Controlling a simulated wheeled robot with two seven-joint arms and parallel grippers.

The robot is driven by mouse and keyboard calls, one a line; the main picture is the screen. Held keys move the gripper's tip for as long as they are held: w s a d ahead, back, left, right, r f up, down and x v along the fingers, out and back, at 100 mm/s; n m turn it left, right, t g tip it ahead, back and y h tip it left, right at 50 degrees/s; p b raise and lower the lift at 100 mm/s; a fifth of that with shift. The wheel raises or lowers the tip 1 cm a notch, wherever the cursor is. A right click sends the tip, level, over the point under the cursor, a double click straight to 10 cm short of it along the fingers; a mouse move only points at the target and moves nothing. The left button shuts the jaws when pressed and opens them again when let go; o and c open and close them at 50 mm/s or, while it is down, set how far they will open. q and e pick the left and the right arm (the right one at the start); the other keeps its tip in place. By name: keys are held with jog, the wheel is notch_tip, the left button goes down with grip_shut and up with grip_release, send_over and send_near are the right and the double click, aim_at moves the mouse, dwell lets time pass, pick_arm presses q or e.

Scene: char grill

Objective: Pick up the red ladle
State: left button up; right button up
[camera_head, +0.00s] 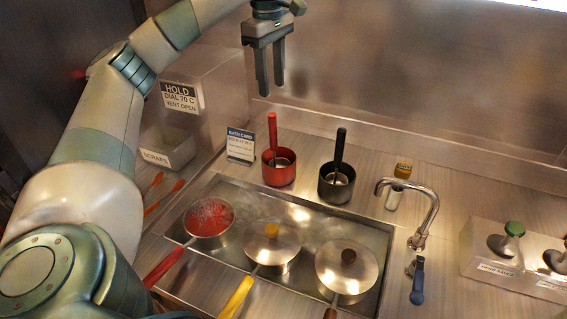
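The red ladle (272,134) stands upright in a red cup (279,172) on the steel counter, its red handle pointing up. Its lower end is inside the cup and mostly hidden. My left gripper (271,91) points down above the handle in this view, apart from it. Its two fingers are spaced apart with nothing between them. My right gripper is not in view.
A dark cup (337,188) with a black-handled ladle stands right of the red cup. A sign (240,145) stands close on the left. In front, pans (346,278) sit in a recessed well; a tap (433,205) is at right.

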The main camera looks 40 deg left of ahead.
aim_at(272, 111)
pick_arm(q)
jog(key=shift+s+r, duration=0.1)
jog(key=shift+s, duration=0.15)
jog(key=shift+w+f, duration=0.15)
jog(key=shift+f, duration=0.95)
notch_tip(272, 111, down, 8)
jog(key=shift+w+r+b, duration=0.15)
jog(key=shift+r+b, duration=0.05)
jog(key=shift+b, duration=0.25)
notch_tip(272, 111, down, 2)
jog(key=shift+w+f, duration=0.1)
jog(key=shift+f, duration=0.1)
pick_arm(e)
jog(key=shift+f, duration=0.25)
pick_arm(q)
jog(key=shift+p, duration=0.3)
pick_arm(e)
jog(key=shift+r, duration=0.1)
